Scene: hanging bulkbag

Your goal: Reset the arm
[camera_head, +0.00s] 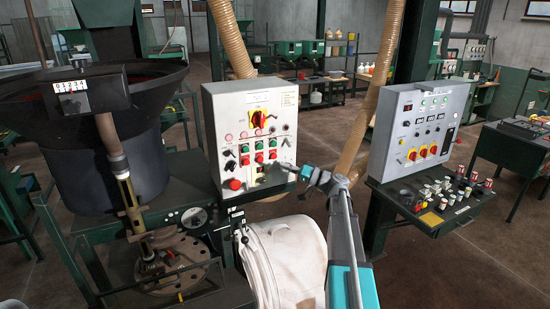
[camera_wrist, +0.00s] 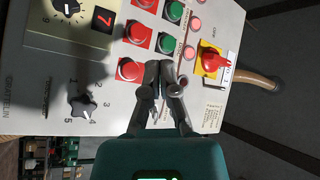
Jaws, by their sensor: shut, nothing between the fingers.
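My gripper (camera_head: 272,177) is in front of the lower right part of the light grey control panel (camera_head: 222,110) in the head view. In the wrist view my gripper (camera_wrist: 166,72) has its dark fingertips together with nothing between them. The tips overlap the panel face (camera_wrist: 110,95) among the buttons. A red button (camera_wrist: 130,69) lies just left of the tips, and a red rotary switch on a yellow plate (camera_wrist: 211,61) lies to their right. I cannot tell whether the tips touch the panel. My arm rises from the lower right in the head view.
A white bulk bag (camera_head: 290,262) hangs below the panel. A dark hopper (camera_head: 95,160) stands left. A second grey panel (camera_head: 418,130) with a button desk (camera_head: 440,205) stands right. A beige hose (camera_head: 372,110) runs behind my arm. Floor at right is partly open.

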